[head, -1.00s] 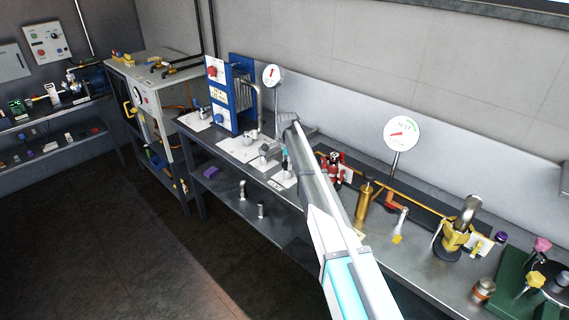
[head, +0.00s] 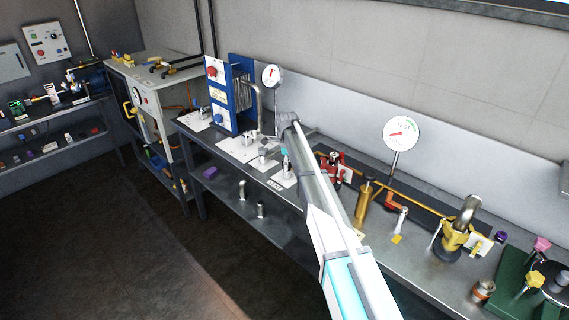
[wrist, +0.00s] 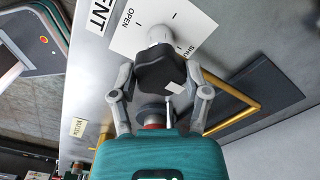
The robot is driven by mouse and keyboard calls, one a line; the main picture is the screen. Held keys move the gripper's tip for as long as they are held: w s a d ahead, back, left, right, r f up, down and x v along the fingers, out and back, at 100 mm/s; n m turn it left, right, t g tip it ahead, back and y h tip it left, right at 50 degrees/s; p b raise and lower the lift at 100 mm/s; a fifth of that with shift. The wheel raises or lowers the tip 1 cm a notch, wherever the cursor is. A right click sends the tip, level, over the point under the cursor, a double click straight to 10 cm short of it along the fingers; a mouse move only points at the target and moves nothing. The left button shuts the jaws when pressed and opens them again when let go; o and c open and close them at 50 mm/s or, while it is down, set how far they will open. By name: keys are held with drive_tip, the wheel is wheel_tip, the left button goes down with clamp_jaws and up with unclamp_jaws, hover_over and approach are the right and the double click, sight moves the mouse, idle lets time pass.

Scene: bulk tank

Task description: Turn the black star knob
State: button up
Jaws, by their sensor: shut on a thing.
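The black star knob (wrist: 163,68) sits between the two grey fingers of my gripper (wrist: 160,76) in the wrist view. The fingers are shut on it from both sides. A pale stem (wrist: 159,34) shows beyond the knob, against a white plate (wrist: 135,32) marked OPEN and SHUT, with the second word partly covered. A small pale tab (wrist: 176,87) shows at the knob's near edge. In the head view my gripper (head: 285,158) is small at the bench, and I cannot make out the knob there.
A bent brass pipe (wrist: 240,105) runs right of my gripper in the wrist view. In the head view a blue plate unit (head: 217,95) stands left of my gripper, a red fitting (head: 332,165) and a brass cylinder (head: 363,203) to its right. The floor in front is clear.

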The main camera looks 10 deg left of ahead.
drive_tip(key=shift+w+a, duration=0.2)
drive_tip(key=shift+a, duration=0.05)
drive_tip(key=o, duration=1)
drive_tip(key=shift+o, duration=0.7)
drive_tip(key=shift+s+d, duration=0.1)
